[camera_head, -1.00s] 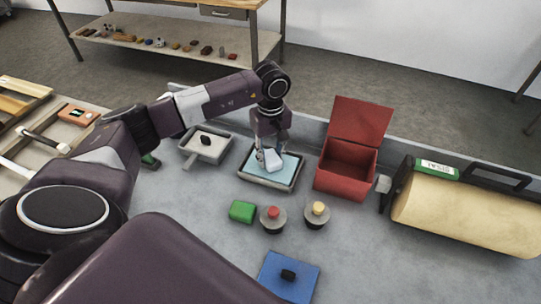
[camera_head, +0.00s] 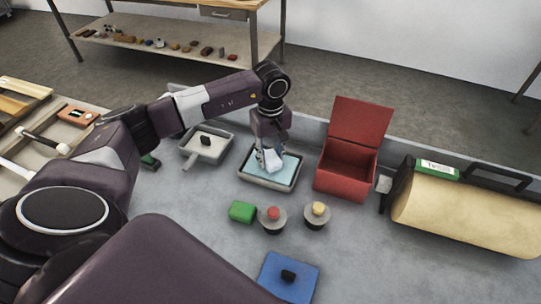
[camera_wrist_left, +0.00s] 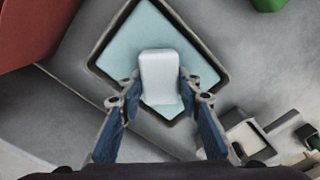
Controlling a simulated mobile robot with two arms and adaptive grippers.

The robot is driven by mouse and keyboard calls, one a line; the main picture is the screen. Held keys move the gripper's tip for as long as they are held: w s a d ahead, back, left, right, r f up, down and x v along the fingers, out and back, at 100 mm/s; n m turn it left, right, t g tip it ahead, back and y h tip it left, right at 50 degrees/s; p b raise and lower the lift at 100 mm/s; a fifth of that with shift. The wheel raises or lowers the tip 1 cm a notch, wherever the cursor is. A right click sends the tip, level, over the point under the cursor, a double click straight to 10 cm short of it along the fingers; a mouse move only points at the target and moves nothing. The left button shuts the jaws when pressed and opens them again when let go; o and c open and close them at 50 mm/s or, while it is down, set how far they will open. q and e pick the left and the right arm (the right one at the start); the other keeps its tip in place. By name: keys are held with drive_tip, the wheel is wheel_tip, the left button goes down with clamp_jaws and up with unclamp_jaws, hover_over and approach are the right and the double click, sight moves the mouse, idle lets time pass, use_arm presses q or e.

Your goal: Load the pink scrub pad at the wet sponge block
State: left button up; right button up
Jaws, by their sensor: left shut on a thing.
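A light blue slab, likely the wet sponge block (camera_head: 289,170), lies in a dark-rimmed tray in the middle of the table. It also fills much of the tray in the left wrist view (camera_wrist_left: 125,45). My left gripper (camera_head: 268,158) is shut on a pale whitish block (camera_wrist_left: 159,75), held at or just above the slab; I cannot tell whether they touch. The block looks tilted in the head view (camera_head: 274,161). No pink face shows on it, and its underside is hidden. I see no pink pad elsewhere. My right gripper is not in view.
An open red box (camera_head: 345,180) stands right of the tray. A pale tray with a dark knob (camera_head: 219,154) is to its left. A green block (camera_head: 242,211), a red-topped knob (camera_head: 273,219) and a yellow-topped knob (camera_head: 317,214) stand in front. A large tan roll (camera_head: 465,215) lies right.

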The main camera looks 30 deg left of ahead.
sight(271, 156)
use_arm(q)
drive_tip(key=shift+r+p, duration=1.7)
drive_tip(key=shift+r, duration=1.8)
